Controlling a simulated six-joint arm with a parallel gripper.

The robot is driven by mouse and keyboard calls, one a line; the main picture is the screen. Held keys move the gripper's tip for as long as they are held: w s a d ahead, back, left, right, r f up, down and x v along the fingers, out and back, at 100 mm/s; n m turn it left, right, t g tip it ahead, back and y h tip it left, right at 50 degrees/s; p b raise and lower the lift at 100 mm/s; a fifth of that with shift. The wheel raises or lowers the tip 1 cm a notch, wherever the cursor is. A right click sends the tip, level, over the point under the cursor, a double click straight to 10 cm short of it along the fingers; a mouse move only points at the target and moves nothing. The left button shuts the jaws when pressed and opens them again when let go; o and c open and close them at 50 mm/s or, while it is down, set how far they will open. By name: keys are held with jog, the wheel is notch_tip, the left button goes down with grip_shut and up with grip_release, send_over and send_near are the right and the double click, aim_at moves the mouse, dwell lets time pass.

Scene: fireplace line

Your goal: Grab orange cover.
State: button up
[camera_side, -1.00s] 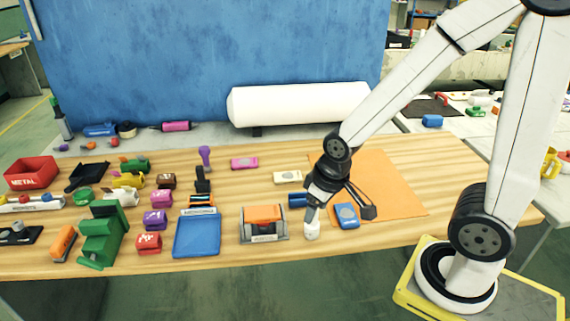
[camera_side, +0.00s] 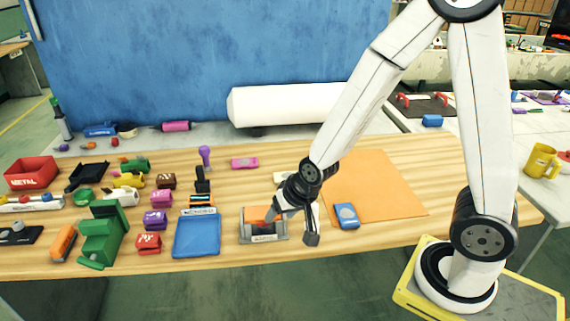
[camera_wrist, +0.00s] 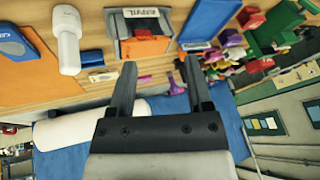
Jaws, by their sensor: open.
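The orange cover (camera_side: 256,214) sits on a grey holder (camera_side: 246,238) near the table's front edge. In the wrist view the cover (camera_wrist: 146,47) lies ahead of the fingers, on the holder marked "ANVIL" (camera_wrist: 140,14). My gripper (camera_side: 293,224) is open and tilted, just right of the cover in the side view; one finger overlaps the cover's right part there. In the wrist view my gripper (camera_wrist: 160,63) has its fingers spread, with nothing gripped between them. I cannot tell whether a finger touches the cover.
A white bottle (camera_wrist: 68,42) stands close to the holder, partly hidden behind my gripper in the side view. A blue tray (camera_side: 197,237) lies left of the holder. A blue box (camera_side: 346,216) and an orange mat (camera_side: 385,190) lie to the right.

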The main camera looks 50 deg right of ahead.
jog(key=w+f+m+t+h, duration=0.1)
jog(key=w+f+m+t, duration=0.1)
jog(key=f+m, duration=0.1)
jog(key=w+f+m+t+h, duration=0.2)
jog(key=f+m, duration=0.1)
jog(key=m, duration=0.2)
jog(key=w+f+m+t+h, duration=0.1)
jog(key=w+f+m+t, duration=0.1)
jog(key=w+f+m, duration=0.1)
jog(key=shift+a+f+m, duration=0.15)
jog(key=shift+f+m, duration=0.3)
jog(key=shift+m, duration=0.45)
jog(key=shift+s+f+m+t+h, duration=0.15)
jog(key=shift+f+m+t+h, duration=0.25)
jog(key=shift+m+h, duration=0.15)
jog(key=s+m+t+h, duration=0.1)
jog(key=s+f+m+t+h, duration=0.1)
jog(key=m, duration=0.1)
jog(key=s+d+f+m+t+h, duration=0.1)
jog(key=s, duration=0.1)
jog(key=shift+t, duration=0.4)
jog(key=shift+d, duration=0.1)
jog(key=shift+x, duration=1.25)
jog(key=shift+w, duration=0.15)
